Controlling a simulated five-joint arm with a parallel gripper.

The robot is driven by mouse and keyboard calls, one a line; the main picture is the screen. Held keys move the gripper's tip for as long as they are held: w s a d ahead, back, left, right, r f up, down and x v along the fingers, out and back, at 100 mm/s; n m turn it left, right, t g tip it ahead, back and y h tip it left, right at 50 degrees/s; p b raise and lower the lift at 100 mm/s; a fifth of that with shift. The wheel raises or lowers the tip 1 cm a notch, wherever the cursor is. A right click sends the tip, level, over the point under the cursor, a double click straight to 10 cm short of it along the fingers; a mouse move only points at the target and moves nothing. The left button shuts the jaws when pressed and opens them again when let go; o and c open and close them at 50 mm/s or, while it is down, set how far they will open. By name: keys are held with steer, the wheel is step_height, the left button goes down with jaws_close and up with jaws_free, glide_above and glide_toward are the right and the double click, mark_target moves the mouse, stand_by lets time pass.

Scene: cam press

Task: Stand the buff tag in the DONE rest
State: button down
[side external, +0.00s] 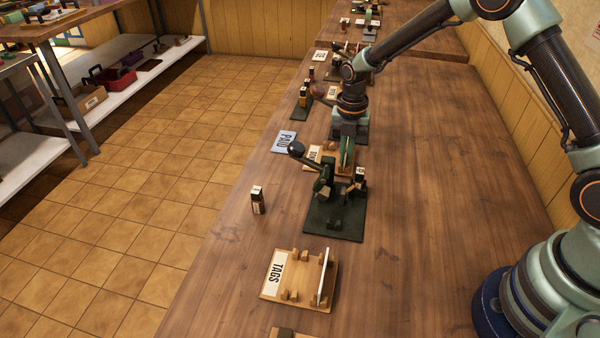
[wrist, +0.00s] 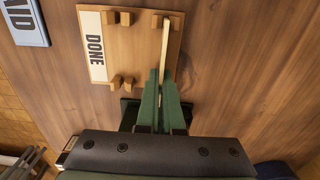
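The buff tag (wrist: 165,42) shows edge-on as a thin pale strip in the wrist view. It stands upright at the right side of the DONE rest (wrist: 140,52), with its far end by a wooden peg. My gripper (wrist: 164,78) has its green fingers close together on either side of the tag's near end and looks shut on it. In the side view my gripper (side external: 346,152) is low over the DONE rest (side external: 313,153), behind the dark press. The fingers hide the near peg and the tag's lower edge, so I cannot tell how deep it sits.
A dark green lever press (side external: 335,215) stands in front of the DONE rest. The TAGS rest (side external: 298,258), nearer the camera, holds a white tag (side external: 324,272). The table's right side is clear.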

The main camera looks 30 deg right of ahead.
steer(key=shift+f, duration=0.2)
steer(key=shift+c, duration=2.2)
jaws_free()
steer(key=shift+r, duration=0.1)
steer(key=shift+r, duration=3.45)
steer(key=s+d+r+m+t, duration=0.1)
steer(key=s+r+m+t, duration=0.3)
steer(key=s+r+m, duration=1.1)
steer(key=s+m, duration=0.1)
steer(key=m, duration=0.3)
steer(key=s+r+m+t, duration=0.1)
steer(key=s+m, duration=0.1)
steer(key=m, duration=0.2)
steer(key=s+m, duration=0.1)
steer(key=m, duration=0.3)
steer(key=shift+s+d+r+t, duration=0.25)
steer(key=shift+r+t, duration=0.05)
steer(key=shift+r, duration=0.05)
